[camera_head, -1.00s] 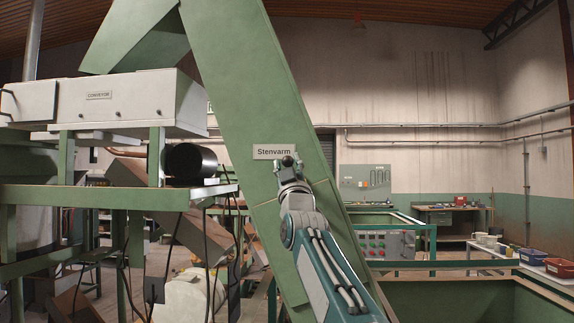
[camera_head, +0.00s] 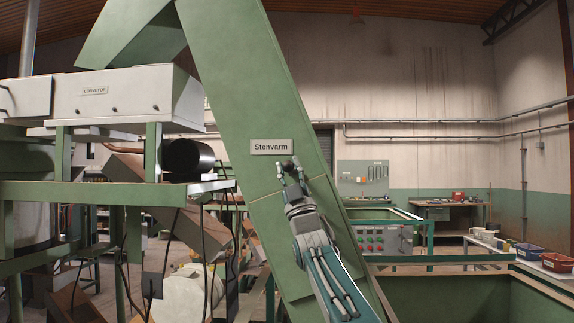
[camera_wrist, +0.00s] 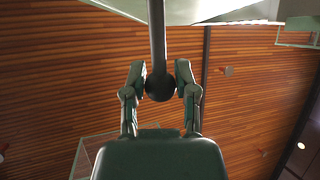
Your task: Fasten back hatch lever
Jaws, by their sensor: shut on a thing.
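A dark lever (camera_wrist: 157,35) with a round black knob (camera_wrist: 160,88) comes down from the top of the wrist view. My gripper (camera_wrist: 160,78) has one finger on each side of the knob and is shut on it. In the head view my gripper (camera_head: 290,164) is raised in front of the sloping green chute (camera_head: 235,85), just below the "Stenvarm" plate (camera_head: 271,146). The lever is hardly discernible there behind my fingers. I cannot make out the hatch itself or the lever's latch.
A white conveyor housing (camera_head: 115,95) and a green frame with a black cylinder (camera_head: 188,157) stand at the left. A control panel (camera_head: 383,239) is right of my arm. A large green bin (camera_head: 450,295) fills the lower right.

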